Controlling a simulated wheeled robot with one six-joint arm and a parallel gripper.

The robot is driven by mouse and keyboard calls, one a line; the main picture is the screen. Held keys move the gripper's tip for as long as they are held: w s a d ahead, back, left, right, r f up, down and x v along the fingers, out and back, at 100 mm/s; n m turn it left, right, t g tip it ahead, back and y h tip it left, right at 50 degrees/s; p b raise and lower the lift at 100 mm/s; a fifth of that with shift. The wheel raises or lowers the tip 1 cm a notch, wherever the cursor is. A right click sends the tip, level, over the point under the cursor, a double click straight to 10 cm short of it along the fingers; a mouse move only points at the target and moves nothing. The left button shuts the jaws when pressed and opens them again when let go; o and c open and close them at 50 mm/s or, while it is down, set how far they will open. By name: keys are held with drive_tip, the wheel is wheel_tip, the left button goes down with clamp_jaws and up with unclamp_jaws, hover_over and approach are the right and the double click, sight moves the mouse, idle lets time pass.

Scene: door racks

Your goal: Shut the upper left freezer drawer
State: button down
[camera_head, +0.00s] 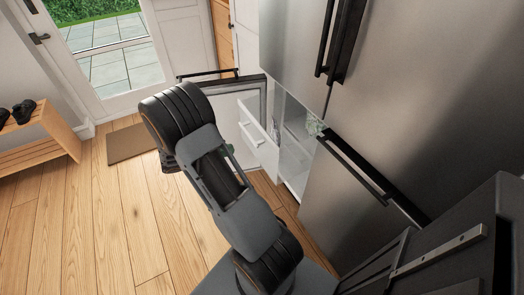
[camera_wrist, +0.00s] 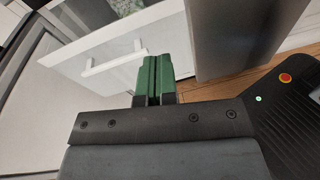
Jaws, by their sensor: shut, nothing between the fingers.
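The freezer drawer (camera_head: 257,143) in the left compartment of the steel fridge stands pulled out, with its white front and pale handle facing left. It also shows in the wrist view (camera_wrist: 75,50), with its bar handle and a pale, patterned content behind the front. My gripper (camera_wrist: 154,80) has its green fingers shut together and empty. In the wrist view the fingers overlap the right part of the drawer front, just right of the handle; I cannot tell whether they touch it. In the head view my arm hides most of the gripper.
The left freezer door (camera_head: 238,89) stands open beyond the drawer. The right freezer door (camera_head: 350,215) is closed, with a dark bar handle. A wooden shoe bench (camera_head: 48,128) with dark shoes stands at the left. A brown mat (camera_head: 128,143) lies by the glazed door. The wooden floor at left is clear.

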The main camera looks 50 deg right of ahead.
wheel_tip(320, 180, down, 5)
drive_tip(key=w+d+n+h+b, duration=0.1)
drive_tip(key=w+d+n+h, duration=0.1)
drive_tip(key=b, duration=0.2)
approach(268, 138)
drive_tip(key=shift+n+h, duration=0.3)
drive_tip(key=x, duration=0.7)
drive_tip(key=shift+s+f, duration=0.1)
drive_tip(key=shift+f, duration=0.15)
drive_tip(key=shift+d, duration=0.2)
